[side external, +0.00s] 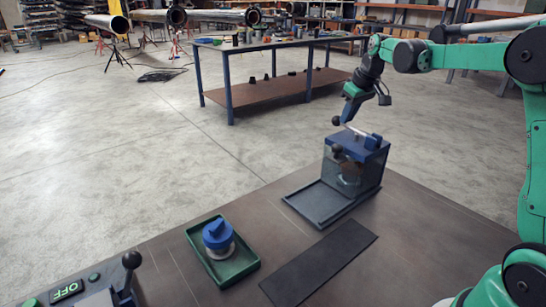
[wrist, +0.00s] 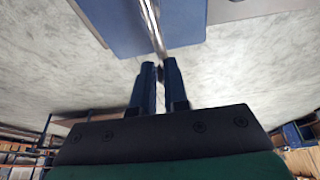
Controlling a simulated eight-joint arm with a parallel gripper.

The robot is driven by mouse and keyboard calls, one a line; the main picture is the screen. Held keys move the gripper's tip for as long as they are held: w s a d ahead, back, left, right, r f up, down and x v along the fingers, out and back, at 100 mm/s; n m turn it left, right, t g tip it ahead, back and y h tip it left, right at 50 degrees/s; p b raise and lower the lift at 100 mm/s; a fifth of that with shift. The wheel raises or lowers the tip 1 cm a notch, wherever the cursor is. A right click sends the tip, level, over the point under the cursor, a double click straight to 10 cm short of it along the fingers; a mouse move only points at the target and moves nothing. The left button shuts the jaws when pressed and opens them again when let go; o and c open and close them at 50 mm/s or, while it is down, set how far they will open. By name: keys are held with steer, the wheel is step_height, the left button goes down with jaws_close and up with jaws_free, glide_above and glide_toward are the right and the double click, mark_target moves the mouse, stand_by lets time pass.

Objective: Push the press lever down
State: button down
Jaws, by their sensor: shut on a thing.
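The press (side external: 360,143) stands on the dark table, a box with a blue top and clear walls. Its lever (side external: 355,129) is a metal rod rising to the upper left from a blue block on the top and ending in a dark ball knob (side external: 337,121). My gripper (side external: 345,120) is at the knob end, above the press. In the wrist view my gripper (wrist: 160,70) has its fingers close together, shut on the lever (wrist: 152,25), whose rod runs away over the blue top (wrist: 115,25). The fingers hide most of the knob there. A metallic part (side external: 348,175) shows dimly inside the press.
A dark open tray (side external: 305,208) adjoins the press's front. A green tray (side external: 245,268) holds a blue-topped round part (side external: 218,236). A black mat (side external: 320,262) lies flat nearby. A control with a ball-topped stick (side external: 131,262) and an OFF sign stands at lower left.

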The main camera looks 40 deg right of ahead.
steer(key=shift+s+f+g, duration=0.25)
steer(key=shift+s+g, duration=0.05)
steer(key=shift+s, duration=0.2)
steer(key=shift+s+f+g, duration=0.25)
steer(key=shift+s+g, duration=0.05)
steer(key=shift+s, duration=0.15)
steer(key=shift+t, duration=0.6)
step_height(320, 180, up, 6)
steer(key=shift+a+r, duration=0.1)
steer(key=s+a+f+t, duration=0.1)
steer(key=s+a+f, duration=0.2)
steer(key=s+a, duration=0.3)
steer(key=s+a+f+t, duration=0.2)
steer(key=s+a+f, duration=0.2)
steer(key=a, duration=0.9)
steer(key=shift+s+f+n+y, duration=0.3)
steer(key=shift+s+n, duration=0.1)
steer(key=shift+s, duration=0.65)
